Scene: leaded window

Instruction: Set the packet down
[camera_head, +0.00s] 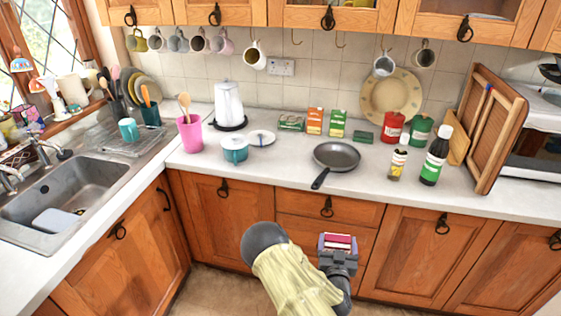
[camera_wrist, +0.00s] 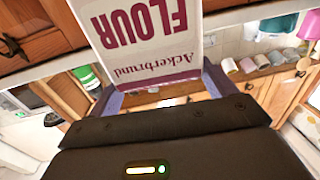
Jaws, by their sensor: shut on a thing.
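The packet (camera_wrist: 146,35) is a white flour packet with dark red lettering, upside down in the wrist view. My gripper (camera_wrist: 152,92) is shut on it, with a finger on either side. In the head view my gripper (camera_head: 338,240) is low in front of the wooden drawers, and only the red and white end of the packet (camera_head: 338,243) shows. The packet is held clear of the worktop (camera_head: 270,174), in front of its edge. Much of the packet is hidden by the gripper in the head view.
Bare worktop lies between pot and pan and in front of the pot. The sink (camera_head: 70,192) is at left.

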